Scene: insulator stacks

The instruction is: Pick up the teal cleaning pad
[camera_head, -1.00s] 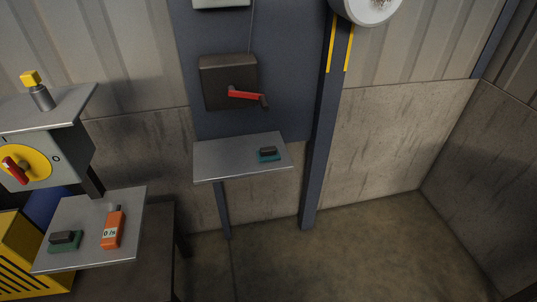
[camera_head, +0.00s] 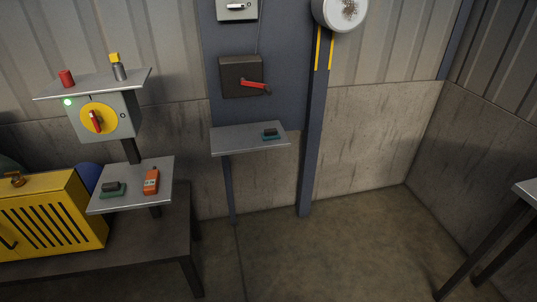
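A teal pad with a dark grip on top (camera_head: 271,134) lies on the right part of a small grey wall shelf (camera_head: 232,140), below a dark box with a red lever. A second, greener pad with a dark grip (camera_head: 112,190) lies on a lower grey shelf (camera_head: 133,203) at the left, beside an orange device. Neither of my grippers shows in the head view, and nothing is seen touching either pad.
The orange device (camera_head: 151,181) stands near the green pad. A yellow slotted box (camera_head: 52,218) sits on a dark table (camera_head: 150,245) at the left. A metal table (camera_head: 525,192) enters at the right edge. The middle floor (camera_head: 330,250) is clear.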

